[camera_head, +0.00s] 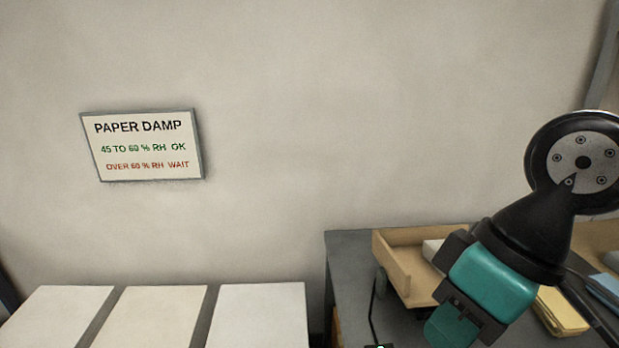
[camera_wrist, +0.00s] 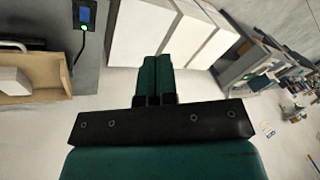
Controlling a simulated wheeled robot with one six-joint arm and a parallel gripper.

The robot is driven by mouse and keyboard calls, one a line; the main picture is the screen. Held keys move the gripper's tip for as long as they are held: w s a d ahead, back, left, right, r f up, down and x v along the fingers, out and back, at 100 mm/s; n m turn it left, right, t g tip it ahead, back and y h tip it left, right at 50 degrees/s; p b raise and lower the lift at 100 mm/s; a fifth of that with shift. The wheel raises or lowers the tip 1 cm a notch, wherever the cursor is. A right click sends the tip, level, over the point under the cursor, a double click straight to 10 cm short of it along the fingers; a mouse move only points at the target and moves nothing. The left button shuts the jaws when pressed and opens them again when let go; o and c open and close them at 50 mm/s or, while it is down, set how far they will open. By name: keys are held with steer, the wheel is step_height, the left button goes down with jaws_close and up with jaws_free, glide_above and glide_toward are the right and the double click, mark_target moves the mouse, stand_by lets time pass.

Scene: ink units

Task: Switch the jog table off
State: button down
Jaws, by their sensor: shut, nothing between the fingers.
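The jog table appears to be the light wooden open tray (camera_head: 394,262) on the grey bench at the right of the head view. It also shows at the left of the wrist view (camera_wrist: 35,92), with a pale block of paper in it. The green light (camera_head: 378,347) just shows at the head view's bottom edge. My gripper (camera_head: 452,328) is shut and empty, in front of the tray; its teal fingers (camera_wrist: 154,75) touch nothing.
Several white stacks or boards (camera_head: 258,318) stand left of the bench (camera_head: 348,262). A yellow pad (camera_head: 562,310) and blue sheets (camera_head: 606,286) lie right of my arm. A PAPER DAMP sign (camera_head: 143,146) hangs on the wall. Pale floor (camera_wrist: 225,92) is clear beside the fingers.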

steer(key=w+d+f+n+b, duration=0.4)
steer(key=w+f, duration=0.4)
steer(key=f, duration=0.3)
steer(key=w+d+f+n+b, duration=0.4)
steer(key=w+f+n+b, duration=0.3)
steer(key=w+f+b, duration=0.2)
steer(key=shift+w+d+f+t+h, duration=0.2)
steer(key=shift+d+f+t+h, duration=0.15)
steer(key=shift+f, duration=0.6)
steer(key=shift+a, duration=0.1)
steer(key=x, duration=0.8)
steer(key=d+x, duration=0.1)
steer(key=x, duration=0.3)
steer(key=shift+a+f, duration=0.1)
steer(key=shift+f, duration=0.3)
steer(key=shift+w+f, duration=0.1)
steer(key=shift+f, duration=0.6)
